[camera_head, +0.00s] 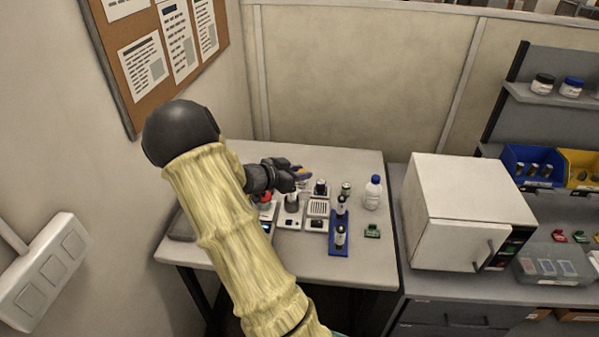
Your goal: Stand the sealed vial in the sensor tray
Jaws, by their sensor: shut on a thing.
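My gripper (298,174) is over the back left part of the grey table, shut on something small. What it holds is mostly hidden by the fingers and is too small to make out clearly; it may be the sealed vial. Just below it, a dark upright piece (292,201) sits on a white device (290,217); I cannot tell whether the gripper touches it. A blue rack (339,248) to the right holds dark and white vials (340,236) upright. I cannot tell which item is the sensor tray.
Beside the white device is a vented white box (318,208). A white bottle with a blue cap (373,193) and a small green item (372,231) stand farther right. A white cabinet (462,212) is beyond the table (370,268). The table's front right is clear.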

